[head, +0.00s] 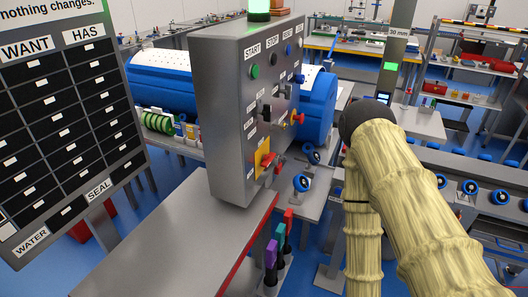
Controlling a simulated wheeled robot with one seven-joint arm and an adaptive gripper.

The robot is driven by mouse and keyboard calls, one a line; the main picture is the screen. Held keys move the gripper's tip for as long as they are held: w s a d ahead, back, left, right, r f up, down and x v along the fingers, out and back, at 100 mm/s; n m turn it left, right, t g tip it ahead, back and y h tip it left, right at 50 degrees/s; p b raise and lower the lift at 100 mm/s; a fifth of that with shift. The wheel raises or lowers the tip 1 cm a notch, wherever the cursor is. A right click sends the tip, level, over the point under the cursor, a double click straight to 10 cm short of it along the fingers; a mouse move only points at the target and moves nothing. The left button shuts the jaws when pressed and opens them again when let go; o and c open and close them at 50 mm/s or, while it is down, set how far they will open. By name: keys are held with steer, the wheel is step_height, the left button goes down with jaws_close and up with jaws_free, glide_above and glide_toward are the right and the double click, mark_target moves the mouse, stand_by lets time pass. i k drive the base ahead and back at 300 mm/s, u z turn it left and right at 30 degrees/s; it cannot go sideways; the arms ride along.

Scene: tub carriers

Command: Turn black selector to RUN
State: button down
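The grey control box (222,100) stands on a grey bench, its labelled front facing right. Its top row has a green START button (254,71), a dark STOP button (273,59) and a blue button (288,50). Below are small black selector-like handles, one at the left (265,112) and one further right (285,90). Their labels are too small to read, so I cannot tell which is the RUN selector or where it points. My arm, in a beige sleeve, is at the right, apart from the box. My gripper is not visible.
A red handle on a yellow plate (266,160) and a red-and-yellow knob (297,118) stick out from the box. A WANT/HAS board (70,110) fills the left. Coloured-handled tools (271,254) stand below the box, beside the bench edge (170,255).

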mark_target(266, 112)
steer(key=z, duration=0.55)
steer(key=k, duration=1.3)
steer(key=z, duration=1.05)
steer(key=i, duration=1.15)
steer(key=u, duration=0.95)
steer(key=i, duration=0.4)
steer(key=u, duration=0.4)
